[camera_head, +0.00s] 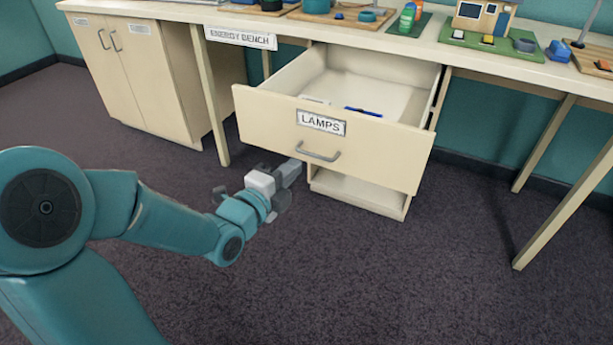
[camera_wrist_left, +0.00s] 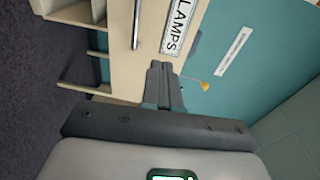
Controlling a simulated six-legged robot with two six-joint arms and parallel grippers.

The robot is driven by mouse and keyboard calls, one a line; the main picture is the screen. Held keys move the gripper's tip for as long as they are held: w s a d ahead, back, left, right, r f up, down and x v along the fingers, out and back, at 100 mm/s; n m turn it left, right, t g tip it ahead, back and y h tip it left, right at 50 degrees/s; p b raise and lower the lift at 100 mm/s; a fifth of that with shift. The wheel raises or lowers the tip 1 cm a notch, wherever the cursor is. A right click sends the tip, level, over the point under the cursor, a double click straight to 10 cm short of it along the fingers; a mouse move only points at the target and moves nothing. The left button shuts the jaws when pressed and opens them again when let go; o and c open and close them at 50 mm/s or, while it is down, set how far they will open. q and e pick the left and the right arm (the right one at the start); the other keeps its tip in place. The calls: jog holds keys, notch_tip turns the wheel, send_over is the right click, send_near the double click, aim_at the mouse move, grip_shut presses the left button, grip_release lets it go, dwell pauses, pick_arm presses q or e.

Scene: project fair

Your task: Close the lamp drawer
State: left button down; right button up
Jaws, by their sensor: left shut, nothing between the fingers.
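The lamp drawer (camera_head: 385,160) is pulled out from under the bench, with its beige front facing me. It bears a white LAMPS label (camera_head: 320,122) and a grey bar handle (camera_head: 318,154). A blue object (camera_head: 363,112) and a pale item lie inside. My left gripper (camera_head: 293,168) is shut and empty, low by the drawer front and left of the handle. In the left wrist view its closed fingers (camera_wrist_left: 161,72) point at the drawer front (camera_wrist_left: 122,55), which appears turned sideways, with the handle (camera_wrist_left: 136,25) beyond them. I cannot tell whether they touch the front. My right gripper is not in view.
The bench top (camera_head: 350,40) carries boards, a model house (camera_head: 485,17) and small bottles. A beige cabinet (camera_head: 150,75) stands at the left. Bench legs (camera_head: 560,200) stand at the right. The dark carpet (camera_head: 400,290) in front is clear.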

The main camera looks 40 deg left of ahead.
pick_arm(q)
notch_tip(320, 180, down, 2)
jog(key=s+a+y+b, duration=0.1)
jog(key=s+a+b, duration=0.1)
jog(key=a+b, duration=0.1)
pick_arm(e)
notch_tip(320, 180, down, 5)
pick_arm(q)
jog(key=p, duration=0.6)
send_near(307, 134)
jog(key=shift+n+y, duration=0.3)
jog(key=x, duration=0.5)
jog(key=shift+w, duration=0.9)
jog(key=shift+f, duration=0.1)
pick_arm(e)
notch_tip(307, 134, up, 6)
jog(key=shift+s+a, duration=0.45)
